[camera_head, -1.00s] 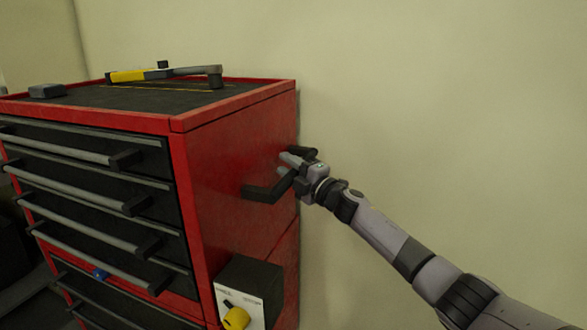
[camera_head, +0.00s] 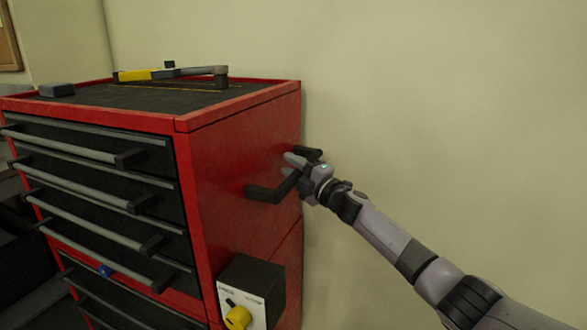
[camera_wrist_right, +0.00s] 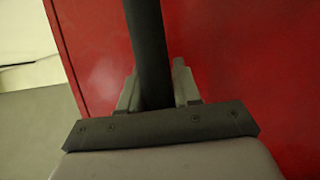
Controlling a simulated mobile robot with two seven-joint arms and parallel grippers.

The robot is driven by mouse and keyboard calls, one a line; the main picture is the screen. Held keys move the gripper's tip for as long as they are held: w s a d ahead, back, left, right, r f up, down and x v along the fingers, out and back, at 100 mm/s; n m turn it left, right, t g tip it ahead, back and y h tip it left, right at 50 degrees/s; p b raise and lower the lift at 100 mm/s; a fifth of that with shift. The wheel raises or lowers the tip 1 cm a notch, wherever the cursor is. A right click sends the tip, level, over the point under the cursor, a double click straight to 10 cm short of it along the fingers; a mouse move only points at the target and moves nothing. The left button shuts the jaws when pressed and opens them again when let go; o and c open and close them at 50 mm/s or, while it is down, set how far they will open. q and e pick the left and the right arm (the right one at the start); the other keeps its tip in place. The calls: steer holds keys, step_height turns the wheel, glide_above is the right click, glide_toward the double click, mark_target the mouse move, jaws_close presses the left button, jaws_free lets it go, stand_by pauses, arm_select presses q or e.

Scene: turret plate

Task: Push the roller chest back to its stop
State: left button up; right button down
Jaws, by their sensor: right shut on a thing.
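The red roller chest (camera_head: 235,142) with dark drawers stands at left and centre in the head view, near the pale wall. A black side handle (camera_head: 264,193) sticks out from its right side. My right gripper (camera_head: 291,166) is shut on this handle, its arm coming in from the lower right. In the right wrist view the dark handle bar (camera_wrist_right: 150,50) runs between the two grey fingers (camera_wrist_right: 155,90), with the red chest side (camera_wrist_right: 225,60) behind. My left gripper is not in view.
A yellow and grey tool (camera_head: 150,75) and a small dark block (camera_head: 57,89) lie on the chest top. A box with a yellow knob (camera_head: 238,318) sits low on the chest side. The wall (camera_head: 440,100) rises behind; grey drawer handles (camera_head: 90,188) protrude at the front.

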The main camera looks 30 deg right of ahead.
steer(key=shift+a+f, duration=0.4)
steer(key=shift+f, duration=0.05)
steer(key=c, duration=0.9)
jaws_free()
steer(key=shift+s+d, duration=0.1)
steer(key=shift+s, duration=0.05)
steer(key=shift+d+r, duration=0.15)
steer(key=shift+r, duration=0.1)
steer(key=shift+s+d, duration=0.25)
steer(key=shift+s, duration=0.3)
steer(key=shift+v, duration=3.05)
